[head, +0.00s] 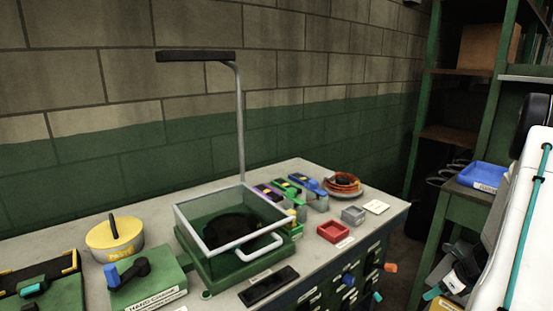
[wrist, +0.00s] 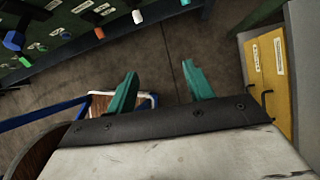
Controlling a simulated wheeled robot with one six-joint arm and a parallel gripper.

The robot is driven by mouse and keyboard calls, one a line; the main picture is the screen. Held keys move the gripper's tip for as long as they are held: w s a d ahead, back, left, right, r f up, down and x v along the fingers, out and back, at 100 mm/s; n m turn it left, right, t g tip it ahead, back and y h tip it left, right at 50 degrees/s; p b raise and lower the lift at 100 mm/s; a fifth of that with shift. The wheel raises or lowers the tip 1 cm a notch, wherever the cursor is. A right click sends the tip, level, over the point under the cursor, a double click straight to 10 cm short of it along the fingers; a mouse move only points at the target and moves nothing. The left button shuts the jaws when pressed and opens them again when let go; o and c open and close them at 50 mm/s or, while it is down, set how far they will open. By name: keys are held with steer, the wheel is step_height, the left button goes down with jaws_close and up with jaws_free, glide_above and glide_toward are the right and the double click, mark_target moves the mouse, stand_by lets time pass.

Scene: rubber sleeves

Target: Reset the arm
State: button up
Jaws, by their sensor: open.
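My gripper (wrist: 160,82) shows in the wrist view with its two teal fingers spread wide apart. Nothing is between the fingers, and dark floor shows beyond them. In the head view my white arm with a teal stripe stands at the right edge, away from the workbench (head: 385,212).
The bench holds a glass-sided box (head: 225,262), a yellow tin (head: 114,240), a red tray (head: 333,232) and orange rings (head: 342,183). Coloured knobs stick out from its front. A blue tray (head: 484,176) sits on a green stand. A yellow-fronted cabinet (wrist: 268,75) is right in the wrist view.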

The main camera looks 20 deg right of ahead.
steer(key=a+r+n+g+y, duration=0.2)
steer(key=a+r+n+g, duration=0.4)
steer(key=a+r+n, duration=1.7)
steer(key=s+a+r+n+h, duration=0.1)
steer(key=s+a+r+n, duration=0.2)
steer(key=a, duration=0.4)
steer(key=s+a+r+n+t+h, duration=0.1)
steer(key=s+a+r+n+h, duration=0.1)
steer(key=s+a+r+n, duration=0.2)
steer(key=s+a+r+n+t+h, duration=0.1)
steer(key=s+a+r+n, duration=0.2)
steer(key=a, duration=0.6)
step_height(320, 180, up, 2)
steer(key=shift+s+a+r+n+h, duration=0.1)
steer(key=shift+s+a+n+h, duration=0.2)
steer(key=shift+n, duration=0.2)
